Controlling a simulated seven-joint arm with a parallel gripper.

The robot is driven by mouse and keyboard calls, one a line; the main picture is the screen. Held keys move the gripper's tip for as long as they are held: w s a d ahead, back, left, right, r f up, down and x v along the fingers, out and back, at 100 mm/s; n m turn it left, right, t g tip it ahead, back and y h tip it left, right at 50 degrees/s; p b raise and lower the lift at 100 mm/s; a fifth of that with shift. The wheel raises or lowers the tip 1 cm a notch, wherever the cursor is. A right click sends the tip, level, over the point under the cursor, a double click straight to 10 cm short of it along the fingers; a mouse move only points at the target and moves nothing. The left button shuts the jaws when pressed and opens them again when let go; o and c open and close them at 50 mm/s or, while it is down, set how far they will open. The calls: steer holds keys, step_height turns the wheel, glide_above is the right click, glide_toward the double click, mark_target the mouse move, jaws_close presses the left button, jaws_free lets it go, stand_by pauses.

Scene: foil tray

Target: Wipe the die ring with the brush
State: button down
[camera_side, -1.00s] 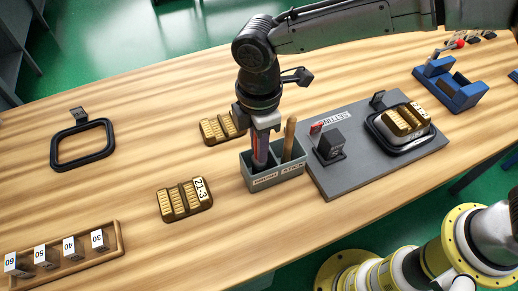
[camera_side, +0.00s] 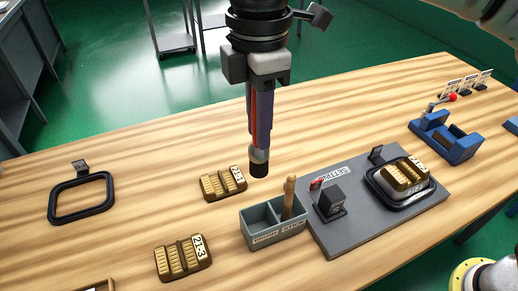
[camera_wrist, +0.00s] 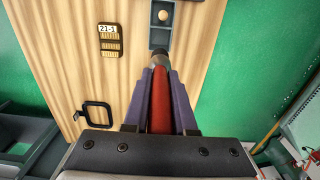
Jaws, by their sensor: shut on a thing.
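My gripper (camera_side: 260,135) is shut on the brush, its fingers along the red handle. The brush (camera_side: 259,165) hangs upright, dark tip down, in the air above the holder. In the wrist view the red brush handle (camera_wrist: 161,100) lies between the gripper's fingers (camera_wrist: 160,72). A black rounded ring (camera_side: 374,187) lies on the grey board at right, with brass blocks on a pale piece inside it. Another black ring (camera_side: 54,207) with a small tag lies empty on the table at left. I cannot tell which is the die ring.
A two-slot grey holder (camera_side: 262,240) has one empty slot and a wooden stick (camera_side: 289,195). The grey board (camera_side: 350,237) carries a dark block (camera_side: 330,203). Brass blocks (camera_side: 222,184) marked 21-1 and others (camera_side: 183,258) marked 21-3 lie nearby. A blue stand (camera_side: 445,138) is beyond.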

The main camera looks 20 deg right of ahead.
steer(key=d+r+m, duration=0.3)
steer(key=d+m, duration=0.3)
steer(key=d, duration=2.6)
steer(key=s+d+f+m, duration=0.2)
steer(key=s+d+m, duration=0.1)
steer(key=s+d, duration=0.8)
step_height(320, 180, down, 18)
steer(key=w+f, duration=0.1)
steer(key=shift+a+r, duration=0.75)
steer(key=shift+a, duration=5.15)
steer(key=shift+d, duration=6.05)
step_height(320, 180, up, 7)
steer(key=shift+w+f, duration=0.2)
